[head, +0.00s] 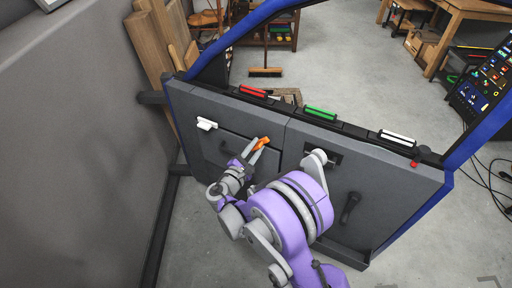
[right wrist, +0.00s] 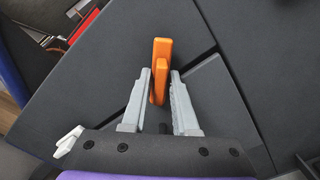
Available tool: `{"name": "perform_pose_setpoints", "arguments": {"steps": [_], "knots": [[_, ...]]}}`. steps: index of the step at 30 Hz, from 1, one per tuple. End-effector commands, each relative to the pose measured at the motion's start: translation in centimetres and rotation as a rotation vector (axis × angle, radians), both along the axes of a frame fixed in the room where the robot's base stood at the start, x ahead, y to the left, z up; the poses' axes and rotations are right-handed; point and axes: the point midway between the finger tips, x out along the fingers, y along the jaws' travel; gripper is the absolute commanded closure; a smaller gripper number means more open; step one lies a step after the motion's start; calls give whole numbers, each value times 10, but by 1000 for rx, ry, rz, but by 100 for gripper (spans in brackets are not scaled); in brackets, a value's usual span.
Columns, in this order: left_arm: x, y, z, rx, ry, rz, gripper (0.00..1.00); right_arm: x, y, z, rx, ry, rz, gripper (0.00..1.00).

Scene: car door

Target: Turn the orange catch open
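The orange catch (head: 262,143) sits on the grey inner panel of the car door (head: 365,172), near its middle. My right gripper (head: 256,150) is at the catch. In the right wrist view the catch (right wrist: 160,70) stands between the fingertips of the right gripper (right wrist: 162,84). The fingers are apart, with a visible gap on the right side; the left finger is close to the catch, and I cannot tell if it touches. My left gripper is not in view.
A white catch (head: 206,124) is on the panel to the left, and a dark handle (head: 350,207) is to the right. Red (head: 253,91), green (head: 321,113) and white (head: 397,138) bars line the door's top edge. A grey wall (head: 75,140) stands at the left.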

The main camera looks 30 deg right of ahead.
Motion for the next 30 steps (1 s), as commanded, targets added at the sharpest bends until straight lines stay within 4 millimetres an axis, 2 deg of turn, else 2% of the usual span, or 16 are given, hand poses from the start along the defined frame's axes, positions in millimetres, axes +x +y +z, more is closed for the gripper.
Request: {"name": "perform_pose_setpoints", "arguments": {"steps": [14,30], "knots": [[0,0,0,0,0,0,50,0,0,0,24,-41,0,100],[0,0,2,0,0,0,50,0,0,0,233,-397,0,100]]}}
